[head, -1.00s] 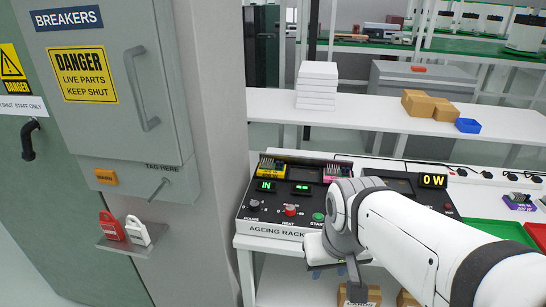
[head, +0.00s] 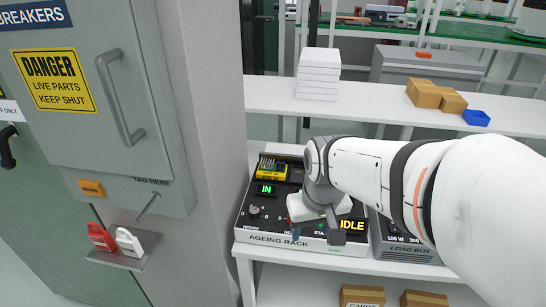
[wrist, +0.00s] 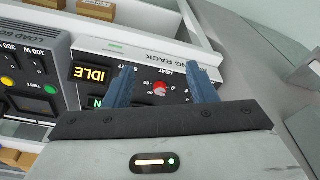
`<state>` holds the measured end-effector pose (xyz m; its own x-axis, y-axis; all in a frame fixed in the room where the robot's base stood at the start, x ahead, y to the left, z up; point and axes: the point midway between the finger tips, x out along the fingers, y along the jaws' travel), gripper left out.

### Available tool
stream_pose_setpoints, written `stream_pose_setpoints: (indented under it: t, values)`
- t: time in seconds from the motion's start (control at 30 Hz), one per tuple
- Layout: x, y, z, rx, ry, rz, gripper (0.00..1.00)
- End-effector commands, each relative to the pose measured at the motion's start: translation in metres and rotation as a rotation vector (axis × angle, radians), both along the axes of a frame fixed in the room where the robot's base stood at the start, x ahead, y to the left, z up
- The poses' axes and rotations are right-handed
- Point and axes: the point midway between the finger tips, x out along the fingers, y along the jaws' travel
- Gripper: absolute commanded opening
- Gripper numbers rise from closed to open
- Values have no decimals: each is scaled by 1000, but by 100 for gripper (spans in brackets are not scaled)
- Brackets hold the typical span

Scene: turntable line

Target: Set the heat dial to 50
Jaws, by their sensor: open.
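The heat dial (wrist: 160,88) is a small red knob on the black panel of the ageing rack (wrist: 140,57). In the wrist view it shows between my gripper's two blue fingers, with numbers printed around it. I cannot read the dial's setting. My gripper (wrist: 162,75) is open and empty, pointing down at the panel with a finger on each side of the dial; contact cannot be told. In the head view the ageing rack (head: 268,240) stands on the white bench, and my gripper (head: 316,235) covers most of the heat dial. The hours dial (head: 254,211) is left of it.
A lit IDLE display (head: 352,225) and a green IN display (head: 266,189) are on the rack. A yellow module (head: 271,172) sits at its back. The load bank (head: 405,248) stands close on the right. A grey breaker cabinet (head: 115,100) stands left of the bench.

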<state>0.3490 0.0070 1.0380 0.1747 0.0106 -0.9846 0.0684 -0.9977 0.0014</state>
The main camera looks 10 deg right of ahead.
Motion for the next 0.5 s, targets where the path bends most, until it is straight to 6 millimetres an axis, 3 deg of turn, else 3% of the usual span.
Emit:
stream_pose_setpoints:
  t: [0.03, 0.17, 0.3, 0.5]
  values:
    - [18, 0, 9, 1, 26, 17, 52]
    - [64, -2, 7, 4, 73, 70, 52]
    - [109, -3, -6, 11, 116, 125, 52]
    - [153, -5, -34, 21, 163, 185, 52]
